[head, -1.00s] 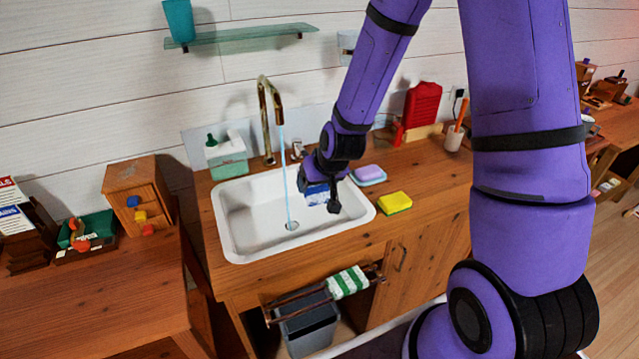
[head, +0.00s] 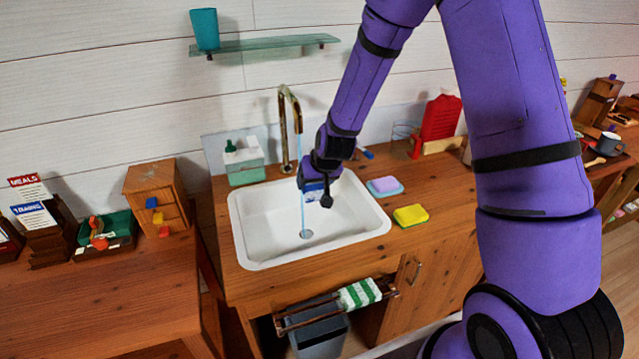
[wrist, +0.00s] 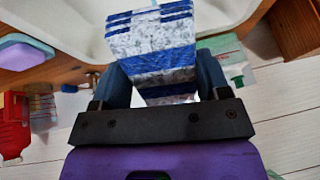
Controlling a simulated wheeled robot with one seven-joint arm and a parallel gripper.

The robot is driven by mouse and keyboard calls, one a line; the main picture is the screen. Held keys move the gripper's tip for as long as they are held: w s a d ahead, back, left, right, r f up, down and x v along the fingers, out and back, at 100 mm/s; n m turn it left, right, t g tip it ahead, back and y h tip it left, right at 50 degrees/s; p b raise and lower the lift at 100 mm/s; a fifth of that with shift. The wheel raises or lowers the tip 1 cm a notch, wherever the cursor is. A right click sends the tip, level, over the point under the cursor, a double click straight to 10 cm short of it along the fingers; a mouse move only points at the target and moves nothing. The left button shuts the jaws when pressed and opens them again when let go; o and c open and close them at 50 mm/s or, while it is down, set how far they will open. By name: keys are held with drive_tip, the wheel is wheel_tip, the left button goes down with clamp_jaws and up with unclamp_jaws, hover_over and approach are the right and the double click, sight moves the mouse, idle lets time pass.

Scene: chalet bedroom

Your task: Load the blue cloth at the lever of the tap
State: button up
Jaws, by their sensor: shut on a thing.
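My gripper (head: 316,188) is shut on the blue cloth (wrist: 150,45), a folded blue-and-white striped bundle that projects beyond the fingers in the wrist view. In the head view only a small part of the cloth (head: 313,186) shows. It is held above the sink, close beside the water stream (head: 303,210). I cannot tell whether the water touches it. The brass tap (head: 284,125) stands behind the sink with water running. Its lever is not visible in the head view, where my arm covers the area right of the spout.
The white sink (head: 250,250) lies below my gripper. A soap dispenser (head: 243,165) stands left of the tap. A purple soap on a dish (head: 385,185) and a yellow sponge (head: 410,215) lie to the right. A striped towel (head: 359,294) hangs in front, and a glass shelf (head: 265,44) is above.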

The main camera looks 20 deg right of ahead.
sight(321, 191)
drive_tip(key=shift+w+a+f, duration=0.15)
drive_tip(key=shift+w+a, duration=0.05)
drive_tip(key=shift+w, duration=0.55)
drive_tip(key=shift+w+a+f, duration=0.15)
drive_tip(key=shift+w, duration=0.55)
drive_tip(key=shift+w+a+f, duration=0.15)
drive_tip(key=shift+w+a, duration=0.05)
drive_tip(key=shift+w, duration=0.55)
drive_tip(key=shift+s+d, duration=0.35)
drive_tip(key=shift+s, duration=0.95)
drive_tip(key=shift+s+d, duration=0.3)
drive_tip(key=shift+s, duration=0.95)
drive_tip(key=shift+s+d, duration=0.35)
drive_tip(key=shift+s, duration=0.95)
drive_tip(key=s+d+r, duration=0.1)
drive_tip(key=s+r, duration=0.3)
drive_tip(key=s, duration=0.1)
drive_tip(key=shift+d, duration=0.15)
drive_tip(key=shift+w, duration=0.1)
drive_tip(key=w+d+f, duration=0.5)
drive_tip(key=w+f, duration=0.1)
drive_tip(key=f, duration=0.5)
drive_tip(key=shift+w+d+n, duration=0.2)
drive_tip(key=shift+n, duration=0.2)
